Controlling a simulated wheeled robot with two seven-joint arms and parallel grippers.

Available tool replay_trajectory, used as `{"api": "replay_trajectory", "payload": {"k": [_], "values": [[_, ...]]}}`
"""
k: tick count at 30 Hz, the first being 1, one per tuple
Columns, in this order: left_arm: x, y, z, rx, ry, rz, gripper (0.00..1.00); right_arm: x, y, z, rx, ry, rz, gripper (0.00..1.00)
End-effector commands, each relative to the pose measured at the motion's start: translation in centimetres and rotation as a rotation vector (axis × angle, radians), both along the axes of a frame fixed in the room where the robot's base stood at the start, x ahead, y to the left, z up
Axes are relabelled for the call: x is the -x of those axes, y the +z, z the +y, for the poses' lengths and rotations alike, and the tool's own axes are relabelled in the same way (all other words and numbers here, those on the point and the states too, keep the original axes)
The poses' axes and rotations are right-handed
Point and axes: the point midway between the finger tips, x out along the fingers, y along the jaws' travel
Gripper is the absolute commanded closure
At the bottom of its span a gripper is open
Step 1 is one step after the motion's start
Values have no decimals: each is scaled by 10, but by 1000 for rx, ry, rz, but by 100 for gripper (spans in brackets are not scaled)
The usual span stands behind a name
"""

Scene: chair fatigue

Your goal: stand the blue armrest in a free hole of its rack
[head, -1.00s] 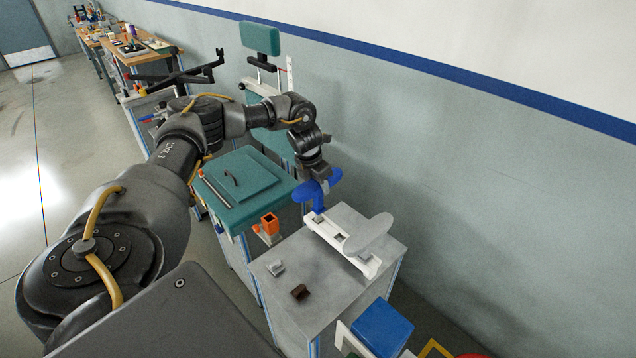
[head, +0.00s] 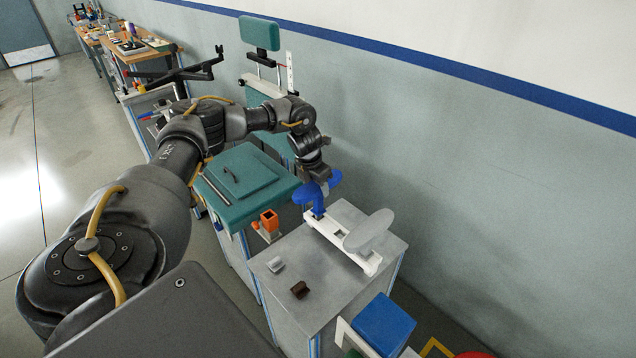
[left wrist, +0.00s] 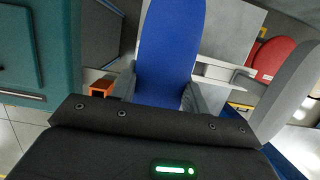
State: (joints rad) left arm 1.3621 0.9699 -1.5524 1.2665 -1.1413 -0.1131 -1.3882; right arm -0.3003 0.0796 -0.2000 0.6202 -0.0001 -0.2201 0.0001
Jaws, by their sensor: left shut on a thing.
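My left gripper (head: 317,176) is shut on the blue armrest (head: 332,177), whose pad is on top and whose post points down. The white rack (head: 372,265) lies on the grey table. The post's lower end is at the rack's far left end, over the hole there; I cannot tell whether it is inside. A grey armrest (head: 370,230) stands at the rack's near right end. The middle of the rack between them shows a free hole. In the left wrist view, the blue pad (left wrist: 172,45) sits between my fingers (left wrist: 160,92). My right gripper is out of view.
The grey table (head: 330,292) also bears a small grey piece (head: 275,264) and a brown piece (head: 300,290). An orange block (head: 269,220) stands beside the teal-topped cabinet (head: 245,205). A blue box (head: 384,324) is at the near right. The wall rises behind the rack.

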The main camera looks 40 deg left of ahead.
Motion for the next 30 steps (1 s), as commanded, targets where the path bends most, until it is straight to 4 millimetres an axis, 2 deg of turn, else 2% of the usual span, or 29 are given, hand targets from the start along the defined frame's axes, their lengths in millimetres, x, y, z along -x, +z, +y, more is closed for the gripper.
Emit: {"api": "replay_trajectory", "payload": {"k": [27,28,30], "values": [[0,-23,0,0,0,-1,75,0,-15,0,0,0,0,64],[0,-23,0,0,0,-1,53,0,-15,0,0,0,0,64],[0,-22,0,0,0,-1,44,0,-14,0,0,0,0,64]]}}
